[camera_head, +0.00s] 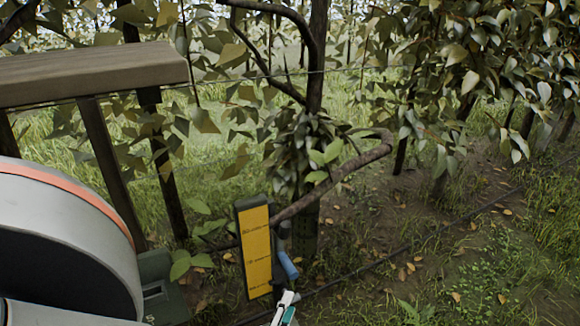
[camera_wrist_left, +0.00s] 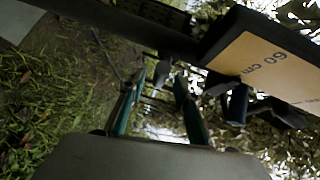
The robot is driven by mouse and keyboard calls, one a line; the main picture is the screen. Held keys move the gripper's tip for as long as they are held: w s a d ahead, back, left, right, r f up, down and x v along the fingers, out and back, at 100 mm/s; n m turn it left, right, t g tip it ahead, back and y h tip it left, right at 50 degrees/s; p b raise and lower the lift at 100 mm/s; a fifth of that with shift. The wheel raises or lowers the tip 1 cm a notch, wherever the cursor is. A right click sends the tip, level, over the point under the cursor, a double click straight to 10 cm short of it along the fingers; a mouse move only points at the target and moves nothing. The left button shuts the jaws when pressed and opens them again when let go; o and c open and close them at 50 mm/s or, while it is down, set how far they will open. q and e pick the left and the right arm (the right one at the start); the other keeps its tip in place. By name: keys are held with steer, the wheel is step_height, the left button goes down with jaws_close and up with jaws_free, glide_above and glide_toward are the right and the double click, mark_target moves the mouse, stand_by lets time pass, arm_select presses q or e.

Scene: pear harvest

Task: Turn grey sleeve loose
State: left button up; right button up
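A small grey cylindrical piece, which looks like the grey sleeve (camera_head: 284,229), sits beside the upper right of a yellow marked board (camera_head: 257,252) in the head view. A blue grip (camera_head: 288,265) hangs below it. My left gripper (camera_head: 285,305) is just below the blue grip, its white and teal tips partly cut off by the frame. I cannot pick out the sleeve there. My right gripper is out of view.
A branch (camera_head: 345,170) runs from behind the board up to the right, in front of a trunk (camera_head: 306,215). A wooden rail (camera_head: 90,75) on posts stands at upper left. A dark green box (camera_head: 160,288) is at lower left. A thin hose (camera_head: 400,248) crosses the ground.

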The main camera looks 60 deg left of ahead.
arm_select(q)
steer(key=shift+v, duration=2.35)
